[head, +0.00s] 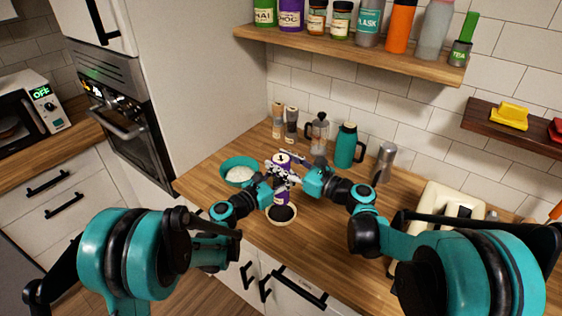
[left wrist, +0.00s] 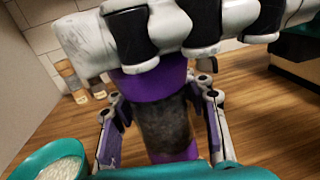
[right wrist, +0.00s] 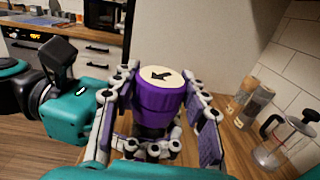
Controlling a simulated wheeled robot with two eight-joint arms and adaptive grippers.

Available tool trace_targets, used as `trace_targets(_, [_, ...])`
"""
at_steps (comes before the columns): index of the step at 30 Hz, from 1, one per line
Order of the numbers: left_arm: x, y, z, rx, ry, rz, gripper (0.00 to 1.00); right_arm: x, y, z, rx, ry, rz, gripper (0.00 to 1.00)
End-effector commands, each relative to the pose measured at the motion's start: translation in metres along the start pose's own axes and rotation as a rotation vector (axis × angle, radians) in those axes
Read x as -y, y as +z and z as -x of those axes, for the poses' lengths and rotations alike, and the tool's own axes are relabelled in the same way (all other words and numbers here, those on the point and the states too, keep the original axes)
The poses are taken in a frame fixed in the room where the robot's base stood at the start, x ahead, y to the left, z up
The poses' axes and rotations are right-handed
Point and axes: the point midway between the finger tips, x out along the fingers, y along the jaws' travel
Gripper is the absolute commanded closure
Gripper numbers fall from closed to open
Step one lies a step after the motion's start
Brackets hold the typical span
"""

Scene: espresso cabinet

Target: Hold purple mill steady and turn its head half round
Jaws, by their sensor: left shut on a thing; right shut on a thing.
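The purple mill (head: 281,196) stands upright on the wooden counter, mostly covered by my grippers in the head view. My left gripper (head: 274,181) is shut around its body; in the left wrist view, its fingers flank the dark window (left wrist: 166,128). My right gripper (head: 288,171) is shut on the mill's purple head (right wrist: 158,101), above the left gripper. In the right wrist view, the cream cap (right wrist: 160,76) carries a black arrow pointing toward the lower left of that picture.
A teal bowl of white contents (head: 226,164) is left of the mill. A shallow bowl of dark contents (head: 271,216) is just in front. Two small mills (head: 291,124), a French press (head: 318,134), a teal flask (head: 346,146) and a metal shaker (head: 385,163) stand behind.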

Motion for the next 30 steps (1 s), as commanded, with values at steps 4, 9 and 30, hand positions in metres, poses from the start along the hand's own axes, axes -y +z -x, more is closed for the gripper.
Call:
trace_targets(4, [0.0018,0.0002,0.0002,0.000,-0.004,-0.001,1.00,-0.0012,0.0002,-0.0009,0.000,-0.073,0.000,0.85])
trace_targets(9, [0.0022,0.0002,0.0002,0.000,-0.005,-0.001,1.00,-0.0023,0.0002,-0.0013,0.000,-0.202,0.000,0.85])
trace_targets(30, [0.0021,0.0002,-0.0001,0.000,-0.005,-0.001,1.00,-0.0015,0.0000,-0.0024,-0.001,-0.789,0.000,0.85])
